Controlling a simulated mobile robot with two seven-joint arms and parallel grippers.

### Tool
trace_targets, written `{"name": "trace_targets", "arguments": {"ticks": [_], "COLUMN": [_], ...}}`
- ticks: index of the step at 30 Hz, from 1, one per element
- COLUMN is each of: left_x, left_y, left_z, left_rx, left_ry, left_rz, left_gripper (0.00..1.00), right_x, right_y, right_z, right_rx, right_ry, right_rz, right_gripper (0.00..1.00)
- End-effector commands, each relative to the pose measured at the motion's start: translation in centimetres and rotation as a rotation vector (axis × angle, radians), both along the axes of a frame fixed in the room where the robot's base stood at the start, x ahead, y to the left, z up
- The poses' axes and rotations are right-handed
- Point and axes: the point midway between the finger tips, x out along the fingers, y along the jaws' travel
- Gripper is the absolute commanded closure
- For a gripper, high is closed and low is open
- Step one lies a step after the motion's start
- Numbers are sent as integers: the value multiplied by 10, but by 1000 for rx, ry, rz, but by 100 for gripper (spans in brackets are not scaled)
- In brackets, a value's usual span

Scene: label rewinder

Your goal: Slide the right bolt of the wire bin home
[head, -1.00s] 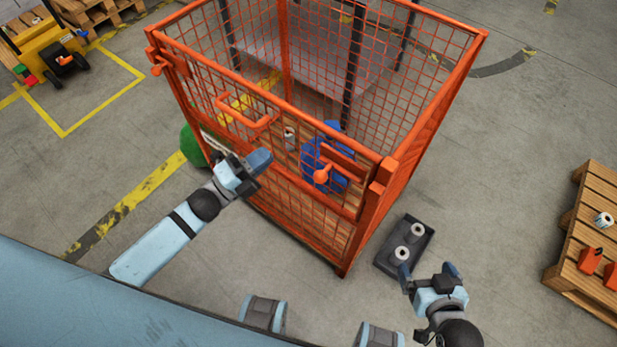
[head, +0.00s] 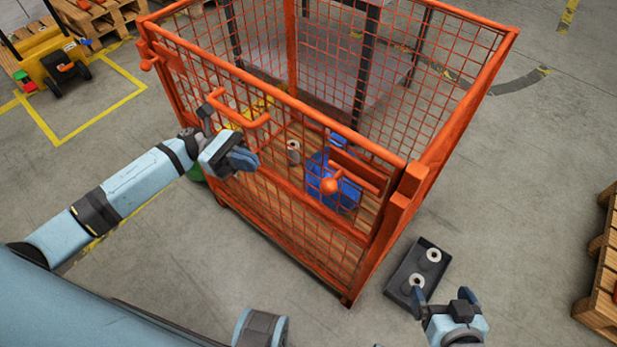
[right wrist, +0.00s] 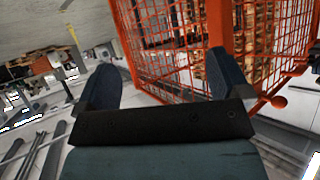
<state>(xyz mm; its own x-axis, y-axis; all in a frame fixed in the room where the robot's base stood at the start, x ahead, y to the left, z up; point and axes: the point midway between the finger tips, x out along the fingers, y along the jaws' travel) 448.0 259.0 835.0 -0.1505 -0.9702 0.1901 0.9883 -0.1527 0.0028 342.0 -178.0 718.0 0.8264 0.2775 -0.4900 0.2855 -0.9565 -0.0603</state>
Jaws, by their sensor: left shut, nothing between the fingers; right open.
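The orange wire bin (head: 300,215) stands in front of me in the head view; its near gate faces me. The right bolt (head: 332,185), with a round orange knob, sits at the gate's upper right. An orange handle loop (head: 245,122) is at the gate's upper middle. My left gripper (head: 245,160) is shut and empty, close in front of the gate below the handle; I cannot tell if it touches. My right gripper (head: 443,300) is open and empty, low to the right of the bin. In the right wrist view its fingers (right wrist: 163,85) are spread, with the bin's orange mesh (right wrist: 180,35) beyond.
A dark tray (head: 405,285) with white rolls lies on the floor right of the bin. A wooden pallet (head: 604,265) is at the right edge. A blue object (head: 318,172) and a roll (head: 293,150) are inside the bin. A yellow cart (head: 50,60) stands far left.

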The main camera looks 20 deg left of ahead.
Motion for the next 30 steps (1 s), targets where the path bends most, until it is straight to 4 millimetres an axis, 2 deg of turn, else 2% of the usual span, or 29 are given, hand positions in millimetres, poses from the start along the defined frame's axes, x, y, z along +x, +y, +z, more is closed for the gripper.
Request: {"name": "trace_targets", "arguments": {"ticks": [4,8,21,25,30], "left_x": [-1,-3,-17,-19,-21], "left_y": [-6,-22,-109,-126,-135], "left_z": [1,5,23,26,27], "left_rx": [-1,-3,-3,-3,-2], "left_ry": [1,1,1,2,3], "left_rz": [0,0,0,1,2], "left_gripper": [100,100,100,100,100], "right_x": [0,-1,-2,-2,-2], "right_y": [0,0,-2,-3,-3], "right_z": [-2,-3,-1,-1,-2], "right_rx": [-1,-4,-15,-16,-19], "right_ry": [3,9,16,17,20], "right_rz": [0,0,-2,-2,-2], "right_gripper": [6,6,6,6,6]}}
